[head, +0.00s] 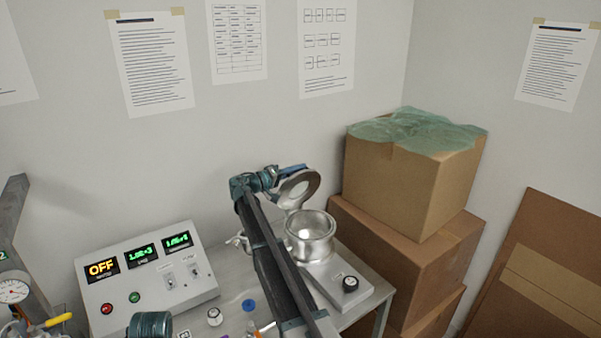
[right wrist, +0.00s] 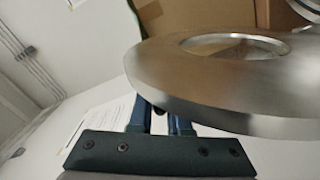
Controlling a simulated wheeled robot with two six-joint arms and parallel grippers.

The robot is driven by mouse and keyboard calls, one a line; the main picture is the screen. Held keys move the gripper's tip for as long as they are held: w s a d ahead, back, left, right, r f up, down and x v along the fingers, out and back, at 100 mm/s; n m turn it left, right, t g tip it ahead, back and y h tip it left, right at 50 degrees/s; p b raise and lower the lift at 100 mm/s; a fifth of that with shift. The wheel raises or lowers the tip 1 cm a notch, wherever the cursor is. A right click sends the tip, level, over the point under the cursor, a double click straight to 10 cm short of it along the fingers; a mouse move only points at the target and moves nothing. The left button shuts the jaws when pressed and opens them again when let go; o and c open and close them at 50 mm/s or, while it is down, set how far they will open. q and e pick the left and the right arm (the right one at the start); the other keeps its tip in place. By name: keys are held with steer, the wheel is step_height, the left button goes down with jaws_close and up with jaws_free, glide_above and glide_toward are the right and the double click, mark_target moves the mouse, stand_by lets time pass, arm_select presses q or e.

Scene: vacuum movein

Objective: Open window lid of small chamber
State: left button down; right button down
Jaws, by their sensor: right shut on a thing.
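The small chamber (head: 311,250) is a round silver pot with an open top, on a metal base on the table. Its silver window lid (head: 283,196) stands raised and tilted at the chamber's back left, clear of the opening. My right gripper (head: 292,170) is at the lid's upper edge and shut on it. In the right wrist view the lid (right wrist: 190,85) fills the upper right, with its round window showing. The blue fingers (right wrist: 160,122) reach under the lid's near edge, and their tips are hidden by it.
A control box (head: 150,280) with lit displays, one reading OFF, stands left of the chamber. A black knob (head: 350,284) is on the chamber's base. Stacked cardboard boxes (head: 385,190) stand close on the right. A pressure gauge (head: 13,291) is at far left.

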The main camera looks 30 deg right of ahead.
arm_select(q)
steer(key=shift+w, duration=0.35)
arm_select(e)
steer(key=shift+n, duration=0.6)
steer(key=shift+w+a+f, duration=0.1)
steer(key=shift+w+a, duration=0.05)
steer(key=shift+w, duration=0.95)
steer(key=shift+w+a, duration=0.1)
steer(key=shift+w, duration=0.95)
steer(key=c, duration=1.2)
jaws_free()
steer(key=shift+c, duration=0.2)
steer(key=o, duration=0.3)
steer(key=shift+w+f, duration=0.1)
steer(key=shift+w, duration=0.05)
steer(key=a, duration=0.4)
steer(key=s+a, duration=0.1)
steer(key=a, duration=0.8)
steer(key=shift+s+a, duration=0.15)
steer(key=shift+a, duration=0.25)
